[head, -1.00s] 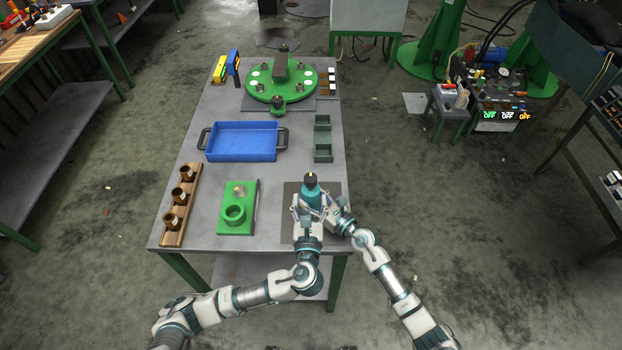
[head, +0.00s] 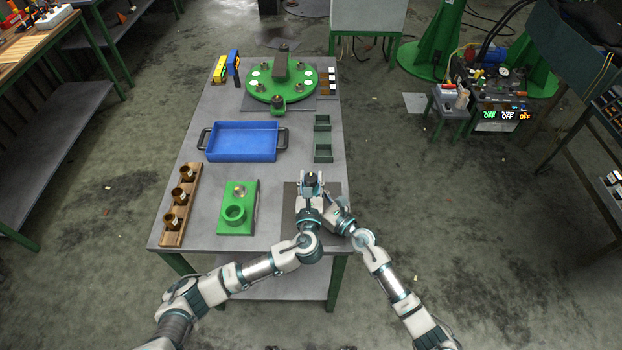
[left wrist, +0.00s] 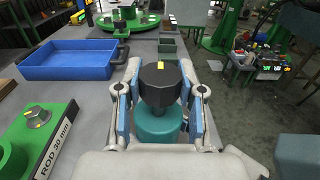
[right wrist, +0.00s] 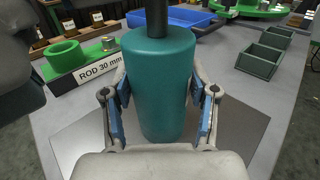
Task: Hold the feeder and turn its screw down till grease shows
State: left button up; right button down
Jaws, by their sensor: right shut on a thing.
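The feeder is an upright teal cylinder (right wrist: 160,85) on a dark mat (right wrist: 90,135). A dark stem rises from its top in the right wrist view. Its screw ends in a black faceted knob (left wrist: 160,82) with a yellow mark, also visible in the head view (head: 310,178). My right gripper (right wrist: 160,100) is shut on the feeder's body, one finger on each side. My left gripper (left wrist: 160,75) is above the feeder with its fingers on both sides of the knob, open with narrow gaps. The feeder's outlet is hidden, and no grease shows.
A green fixture labelled ROD 30 mm (head: 247,215) stands left of the mat.

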pick_arm(q)
jog(key=shift+c, duration=0.4)
jog(key=shift+m+h, duration=0.3)
jog(key=shift+h, duration=0.2)
jog(key=m+h, duration=0.2)
jog(key=m+g+h, duration=0.1)
jog(key=h, duration=0.2)
jog(key=shift+w+a+m, duration=0.1)
jog(key=shift+m, duration=0.3)
jog(key=m+g+h, duration=0.2)
jog(key=h, duration=0.1)
jog(key=m+g+h, duration=0.3)
jog(key=h, duration=0.1)
jog(key=m+g+h, duration=0.2)
jog(key=g, duration=0.2)
jog(key=m+g+h, duration=0.2)
jog(key=m+g, duration=0.1)
jog(key=g, duration=0.1)
jog(key=shift+w+m, duration=0.1)
jog(key=shift+m, duration=0.2)
jog(key=shift+m+g, duration=1.7)
jog(key=shift+g, duration=0.9)
